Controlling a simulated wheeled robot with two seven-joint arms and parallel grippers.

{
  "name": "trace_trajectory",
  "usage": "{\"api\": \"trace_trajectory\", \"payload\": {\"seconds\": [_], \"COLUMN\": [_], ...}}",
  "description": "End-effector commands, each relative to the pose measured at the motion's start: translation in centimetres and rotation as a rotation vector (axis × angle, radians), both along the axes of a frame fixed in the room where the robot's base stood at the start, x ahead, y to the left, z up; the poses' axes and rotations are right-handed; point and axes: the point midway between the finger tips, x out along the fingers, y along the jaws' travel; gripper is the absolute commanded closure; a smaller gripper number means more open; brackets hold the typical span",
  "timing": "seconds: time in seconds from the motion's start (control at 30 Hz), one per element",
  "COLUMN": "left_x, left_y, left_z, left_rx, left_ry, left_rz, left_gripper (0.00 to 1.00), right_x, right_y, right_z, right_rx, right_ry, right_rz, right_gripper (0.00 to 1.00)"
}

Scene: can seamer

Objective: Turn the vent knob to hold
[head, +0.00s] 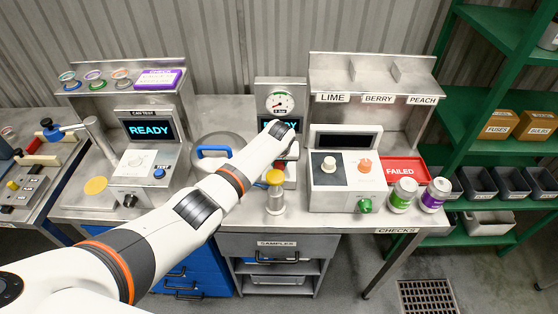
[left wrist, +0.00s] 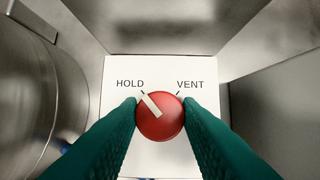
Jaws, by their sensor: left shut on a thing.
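The vent knob (left wrist: 160,117) is a round red knob on a white plate (left wrist: 160,70) marked HOLD (left wrist: 130,84) and VENT (left wrist: 190,84). Its white pointer bar slants to the upper left, toward the HOLD mark. My left gripper (left wrist: 159,104) has a teal finger on each side of the knob and is shut on it. In the head view my left arm reaches over the bench to the unit under the round gauge (head: 280,102) and hides most of that unit. My right gripper is in neither view.
A lidded round vessel (head: 214,146) with a blue handle stands left of the unit. A yellow-topped metal piece (head: 275,197) is in front. A control box (head: 345,185) with several knobs is on the right, with two cans (head: 403,195) and a red FAILED tray (head: 402,168) beside it.

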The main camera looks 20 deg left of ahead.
Motion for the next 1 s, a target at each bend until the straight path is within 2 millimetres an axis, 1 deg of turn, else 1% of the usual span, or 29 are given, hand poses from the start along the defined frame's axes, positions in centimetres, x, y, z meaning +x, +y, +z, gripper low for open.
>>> {"api": "trace_trajectory", "payload": {"seconds": [0.03,0.1,0.17,0.43,0.57,0.67,0.77,1.0], "left_x": [0.1,0.1,0.0,0.0,-0.2,-0.5,-1.0,-2.7], "left_y": [0.0,0.0,0.0,0.0,0.0,-0.2,-0.4,-0.8], "left_z": [0.1,0.1,0.1,0.1,0.5,1.4,2.8,6.8], "left_rx": [-0.001,-0.001,-0.001,-0.001,-0.001,-0.001,-0.001,-0.001], "left_ry": [-0.001,-0.001,-0.001,0.000,0.000,-0.001,-0.004,-0.005], "left_rz": [0.001,0.001,0.001,0.000,0.000,-0.001,-0.002,-0.001], "left_gripper": [0.67,0.56,0.47,0.47,0.47,0.47,0.47,0.47], "right_x": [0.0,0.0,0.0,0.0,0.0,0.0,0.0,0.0], "right_y": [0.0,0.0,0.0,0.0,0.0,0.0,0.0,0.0], "right_z": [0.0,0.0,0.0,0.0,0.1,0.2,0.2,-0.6], "right_rx": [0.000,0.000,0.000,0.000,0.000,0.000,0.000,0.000], "right_ry": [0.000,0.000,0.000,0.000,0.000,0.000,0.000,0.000], "right_rz": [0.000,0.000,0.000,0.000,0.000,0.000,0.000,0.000], "right_gripper": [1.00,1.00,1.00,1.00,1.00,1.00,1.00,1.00]}}
